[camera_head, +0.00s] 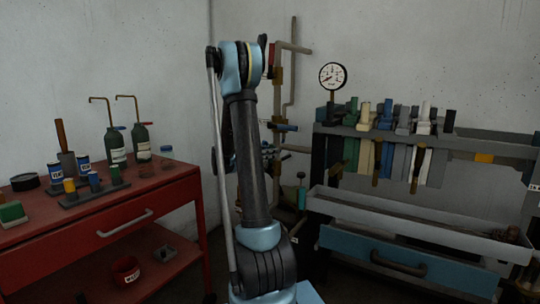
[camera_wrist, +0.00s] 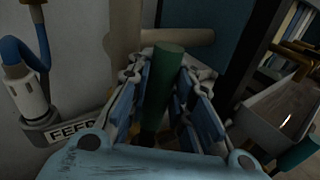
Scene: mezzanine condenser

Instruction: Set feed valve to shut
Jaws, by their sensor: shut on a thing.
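In the wrist view, my gripper (camera_wrist: 160,88) has its two blue-padded fingers on either side of a dark green, rod-like handle (camera_wrist: 167,62). It is shut on this handle, whose lower end is dark between the fingers. A plate lettered "FEED" (camera_wrist: 70,131) is on the left, partly covered by my gripper's body. A beige pipe (camera_wrist: 192,37) runs across just beyond the handle. The valve body is hidden or too dark to make out, so I cannot tell its setting. In the head view, my arm hides most of the gripper and the valve.
Brown pipework (camera_head: 278,80) climbs the wall behind my arm. A red cart (camera_head: 150,202) with bottles and cans stands at left. A grey rack (camera_head: 470,143) with hanging tools, a pressure gauge (camera_head: 333,76) and a blue drawer (camera_head: 350,253) stands at right.

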